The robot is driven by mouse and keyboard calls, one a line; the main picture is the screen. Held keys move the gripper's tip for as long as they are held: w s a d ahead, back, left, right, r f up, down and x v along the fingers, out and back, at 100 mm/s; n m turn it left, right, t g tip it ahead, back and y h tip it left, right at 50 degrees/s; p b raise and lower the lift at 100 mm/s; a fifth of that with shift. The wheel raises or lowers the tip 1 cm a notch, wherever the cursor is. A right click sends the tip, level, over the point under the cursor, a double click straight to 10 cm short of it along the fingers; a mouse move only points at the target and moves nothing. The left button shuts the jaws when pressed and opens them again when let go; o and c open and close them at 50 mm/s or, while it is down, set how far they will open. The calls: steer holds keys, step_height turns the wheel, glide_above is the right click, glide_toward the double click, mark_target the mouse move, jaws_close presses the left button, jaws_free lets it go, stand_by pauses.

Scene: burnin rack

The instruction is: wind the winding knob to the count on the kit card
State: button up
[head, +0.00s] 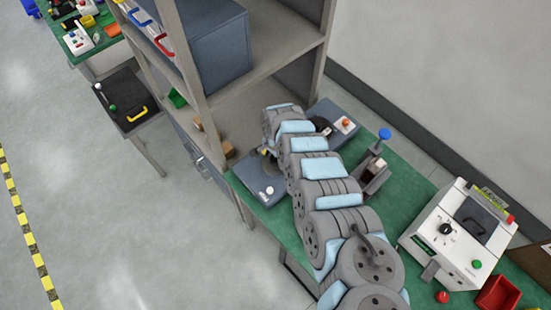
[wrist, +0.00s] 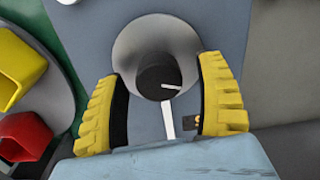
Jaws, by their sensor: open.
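The winding knob (wrist: 158,78) is a black round knob with a white line on its face, set in a grey round collar (wrist: 128,45). The line points to the right in the wrist view. A white strip (wrist: 168,122) lies on the panel just below the knob. My gripper (wrist: 163,70) is open, with one yellow, black-lined finger on each side of the knob. Gaps show between the fingers and the knob. In the head view my arm hides the knob and most of the gripper. I cannot make out a readable kit card.
In the head view, a blue-knobbed lever (head: 384,134) and a white instrument box (head: 458,235) stand right of my arm. A shelf rack (head: 200,110) stands at left.

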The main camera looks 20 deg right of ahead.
steer(key=shift+f, duration=0.2)
steer(key=c, duration=1.2)
steer(key=shift+n, duration=0.3)
steer(key=n, duration=0.3)
steer(key=shift+f+n, duration=0.1)
steer(key=shift+n, duration=2.1)
